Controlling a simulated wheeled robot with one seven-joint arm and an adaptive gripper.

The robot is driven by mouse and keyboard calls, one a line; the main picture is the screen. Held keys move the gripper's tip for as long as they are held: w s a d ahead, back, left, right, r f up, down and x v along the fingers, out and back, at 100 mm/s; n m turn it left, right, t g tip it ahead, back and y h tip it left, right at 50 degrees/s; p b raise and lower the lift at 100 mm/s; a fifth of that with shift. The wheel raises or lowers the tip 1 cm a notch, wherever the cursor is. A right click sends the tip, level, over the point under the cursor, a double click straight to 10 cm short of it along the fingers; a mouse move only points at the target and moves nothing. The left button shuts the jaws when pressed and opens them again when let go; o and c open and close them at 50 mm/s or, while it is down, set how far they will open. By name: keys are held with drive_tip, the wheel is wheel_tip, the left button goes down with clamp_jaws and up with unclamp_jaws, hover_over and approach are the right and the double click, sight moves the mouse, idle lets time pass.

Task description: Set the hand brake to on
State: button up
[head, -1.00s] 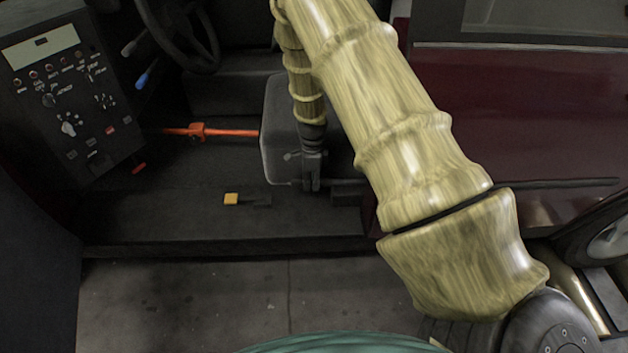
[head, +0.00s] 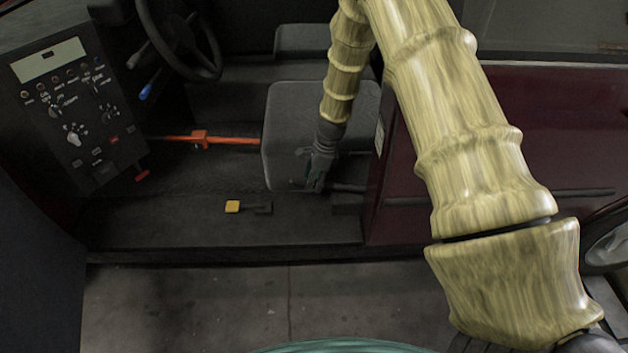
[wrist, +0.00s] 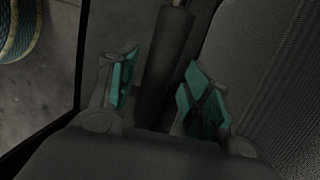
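No part in view is labelled as the hand brake. A dark round bar (head: 347,187) runs low along the front of the seat box, beside my gripper. My gripper (head: 310,181) is low at the front right of the seat box in the head view. In the wrist view my gripper (wrist: 160,88) is open, with green pads on both fingers. A dark cylinder (wrist: 167,55) with a lighter end lies between the fingers, with gaps showing at both sides. I cannot tell how deep it sits between them.
A grey seat (head: 310,115) is behind my gripper. An orange bar (head: 175,139) runs left of it. A yellow-ended pedal or lever (head: 233,207) is on the floor. A control panel (head: 75,110) and steering wheel (head: 180,45) are at left. A dark red body panel (head: 560,150) is at right.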

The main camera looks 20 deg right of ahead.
drive_tip(key=v, duration=1.1)
drive_tip(key=shift+r, duration=0.4)
drive_tip(key=shift+d, duration=0.1)
